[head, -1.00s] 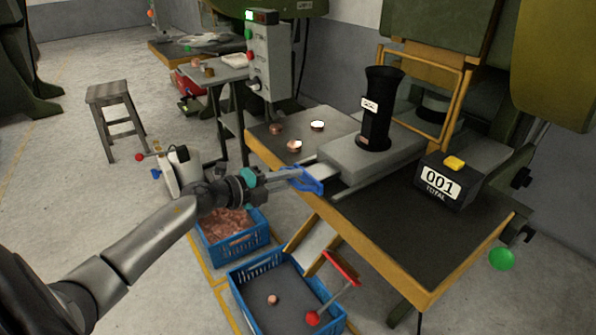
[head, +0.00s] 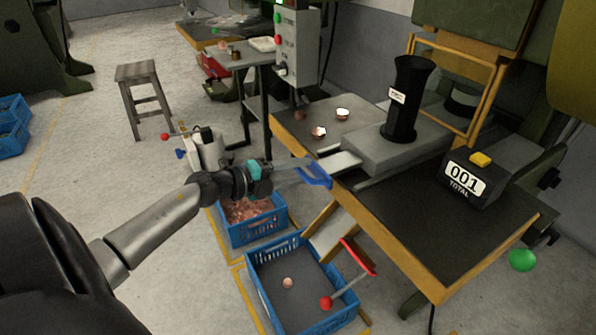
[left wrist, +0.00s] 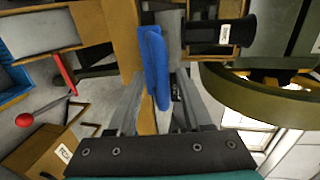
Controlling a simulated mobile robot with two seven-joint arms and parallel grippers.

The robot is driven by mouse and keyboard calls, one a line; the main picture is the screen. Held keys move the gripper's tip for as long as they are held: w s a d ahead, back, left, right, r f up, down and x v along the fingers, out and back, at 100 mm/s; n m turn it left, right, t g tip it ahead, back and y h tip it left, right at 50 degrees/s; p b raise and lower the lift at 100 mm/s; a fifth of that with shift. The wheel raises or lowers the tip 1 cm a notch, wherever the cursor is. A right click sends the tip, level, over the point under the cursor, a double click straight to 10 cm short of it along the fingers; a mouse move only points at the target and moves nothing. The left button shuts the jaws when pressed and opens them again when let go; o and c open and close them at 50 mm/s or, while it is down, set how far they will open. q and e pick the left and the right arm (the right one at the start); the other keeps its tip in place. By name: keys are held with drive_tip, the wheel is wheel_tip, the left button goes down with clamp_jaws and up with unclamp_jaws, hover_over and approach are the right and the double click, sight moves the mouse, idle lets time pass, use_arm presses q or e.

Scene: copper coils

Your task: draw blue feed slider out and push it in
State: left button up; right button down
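The feed slider is a pale plate (head: 341,160) coming out of the grey press block, with a blue handle (head: 316,178) at its outer end. My left gripper (head: 300,175) is at the blue handle, beyond the bench's front left edge. In the left wrist view the blue handle (left wrist: 154,60) lies between the two fingertips (left wrist: 159,80). The fingers appear shut on it, though the right-hand contact is hard to see. The slider's inner part is hidden in the block (head: 390,150). My right gripper is not in view.
A black tube (head: 408,100) stands on the block. A counter (head: 468,181) reading 001 and several copper pieces (head: 319,132) are on the bench. Below are a blue crate (head: 265,280), a copper-filled crate (head: 252,236) and a red-knobbed lever (head: 340,290).

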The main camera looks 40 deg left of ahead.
use_arm(q)
drive_tip(key=shift+s+a+r, duration=0.1)
drive_tip(key=shift+s, duration=0.1)
drive_tip(key=p+v, duration=0.4)
drive_tip(key=v, duration=1)
drive_tip(key=shift+s+a+p, duration=0.2)
drive_tip(key=shift+s+p, duration=0.1)
drive_tip(key=shift+p, duration=0.05)
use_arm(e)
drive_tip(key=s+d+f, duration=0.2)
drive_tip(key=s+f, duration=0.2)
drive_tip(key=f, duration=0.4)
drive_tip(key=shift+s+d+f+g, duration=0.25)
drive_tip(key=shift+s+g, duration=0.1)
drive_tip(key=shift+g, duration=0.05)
use_arm(q)
drive_tip(key=shift+c, duration=0.4)
